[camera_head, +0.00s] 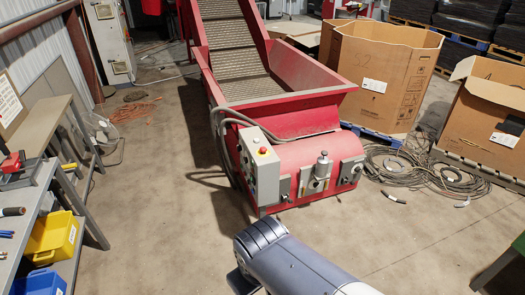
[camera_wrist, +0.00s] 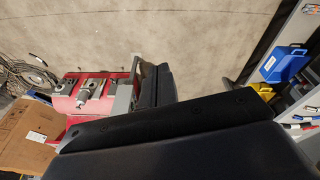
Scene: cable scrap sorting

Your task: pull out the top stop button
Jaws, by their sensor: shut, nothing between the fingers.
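The stop button (camera_head: 263,151) is a small red knob on a yellow base, on top of the grey control box (camera_head: 259,172). The box stands at the near left corner of the red conveyor machine (camera_head: 310,150). My gripper (camera_wrist: 158,108) shows as dark parts across the wrist view, shut and empty. In the head view my arm reaches in from the bottom, well short of the box, and its fingertips cannot be made out. The wrist view looks upside down; the box's grey side (camera_wrist: 124,101) is partly covered by my gripper, and I cannot see the button there.
A workbench (camera_head: 30,185) with tools, a yellow bin (camera_head: 52,240) and a blue bin (camera_head: 40,283) stands at the left. Large cardboard boxes (camera_head: 385,75) and coiled cables (camera_head: 425,172) are at the right. The concrete floor between my arm and the machine is clear.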

